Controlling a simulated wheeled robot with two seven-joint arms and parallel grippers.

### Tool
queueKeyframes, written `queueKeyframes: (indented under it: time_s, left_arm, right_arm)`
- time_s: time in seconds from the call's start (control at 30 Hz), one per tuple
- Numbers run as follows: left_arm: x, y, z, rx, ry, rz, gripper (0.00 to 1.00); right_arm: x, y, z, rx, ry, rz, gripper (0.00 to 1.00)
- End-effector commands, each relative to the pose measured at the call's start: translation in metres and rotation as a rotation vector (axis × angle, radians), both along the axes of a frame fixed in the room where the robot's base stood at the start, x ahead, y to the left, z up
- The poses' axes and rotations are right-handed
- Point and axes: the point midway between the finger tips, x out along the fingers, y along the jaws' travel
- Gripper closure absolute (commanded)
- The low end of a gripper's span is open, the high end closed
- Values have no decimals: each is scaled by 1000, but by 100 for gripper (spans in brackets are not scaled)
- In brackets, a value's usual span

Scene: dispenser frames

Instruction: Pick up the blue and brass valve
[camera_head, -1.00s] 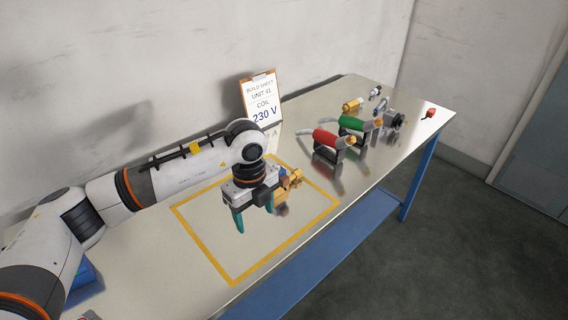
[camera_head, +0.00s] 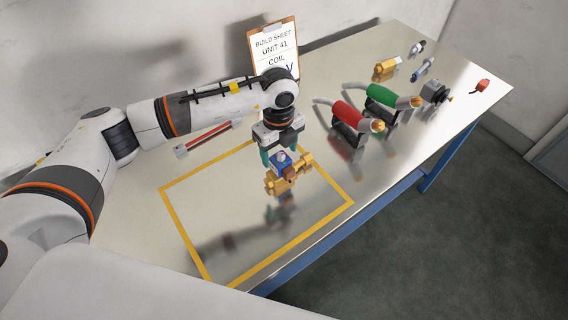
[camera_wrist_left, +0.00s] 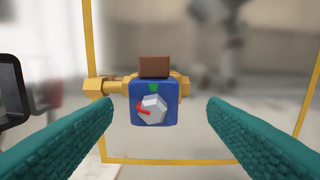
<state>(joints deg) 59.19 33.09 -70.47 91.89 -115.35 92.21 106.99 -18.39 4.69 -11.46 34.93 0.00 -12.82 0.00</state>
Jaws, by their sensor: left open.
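The blue and brass valve (camera_head: 287,173) stands inside the yellow taped square on the metal bench. In the left wrist view the valve (camera_wrist_left: 153,103) shows a blue body with a grey knob, a red mark, a brown block and brass ends at both sides. My left gripper (camera_head: 280,158) points down, just behind and above the valve in the head view. In the left wrist view its teal fingers (camera_wrist_left: 160,125) are spread wide, with the valve between and beyond them and clear space on both sides. My right gripper is not in view.
Small brass and grey parts (camera_head: 385,70) lie further back. A build sheet clipboard (camera_head: 273,45) stands behind my left arm. The taped square's front is clear.

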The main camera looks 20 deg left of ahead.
Motion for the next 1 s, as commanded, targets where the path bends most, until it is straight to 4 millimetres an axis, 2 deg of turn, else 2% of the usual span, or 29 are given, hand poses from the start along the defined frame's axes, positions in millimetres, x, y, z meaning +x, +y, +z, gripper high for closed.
queueKeyframes:
  time_s: [0.17, 0.33, 0.5, 0.77, 0.83, 1.0]
  left_arm:
    - [0, 0, -12, 1, 1, 0, 33]
    - [0, -1, -33, 0, 4, 0, 33]
    - [1, -1, -57, 0, 1, -1, 33]
    - [1, -1, -63, -1, -1, -2, 33]
    - [1, -1, -63, -1, -1, -2, 39]
    - [2, -1, -62, -1, -1, -1, 67]
  right_arm:
    - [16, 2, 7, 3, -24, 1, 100]
    - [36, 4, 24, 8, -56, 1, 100]
    - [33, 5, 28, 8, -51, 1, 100]
    - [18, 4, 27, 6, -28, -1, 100]
    - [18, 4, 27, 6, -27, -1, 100]
    - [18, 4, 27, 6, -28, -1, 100]
